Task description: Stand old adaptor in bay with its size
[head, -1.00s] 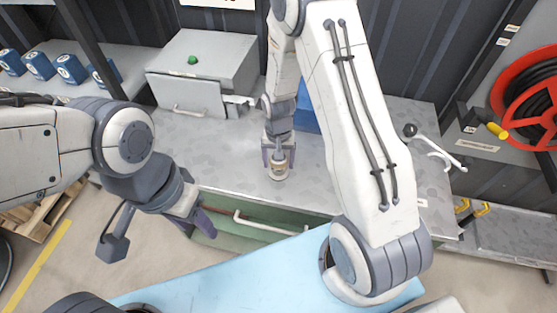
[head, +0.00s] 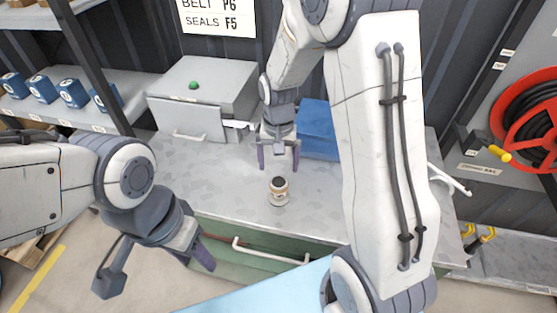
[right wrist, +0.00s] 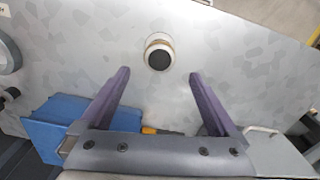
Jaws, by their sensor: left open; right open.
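The adaptor (head: 278,190), a small round piece with a black top, a pale body and a tan band, stands upright on the grey bench top (head: 230,180). It also shows in the right wrist view (right wrist: 159,54), just beyond the fingertips. My right gripper (head: 279,167) is open and empty, behind the adaptor in the head view and apart from it. My left gripper (head: 205,262) hangs at the bench's front edge, open and empty, far from the adaptor. I cannot make out any size-marked bay.
A grey box with a green knob (head: 194,86) stands at the back left of the bench. A blue box (head: 318,130) is behind my right arm; it shows in the right wrist view (right wrist: 75,125). Several blue units (head: 72,94) line the left shelf. A red hose reel (head: 530,120) hangs right.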

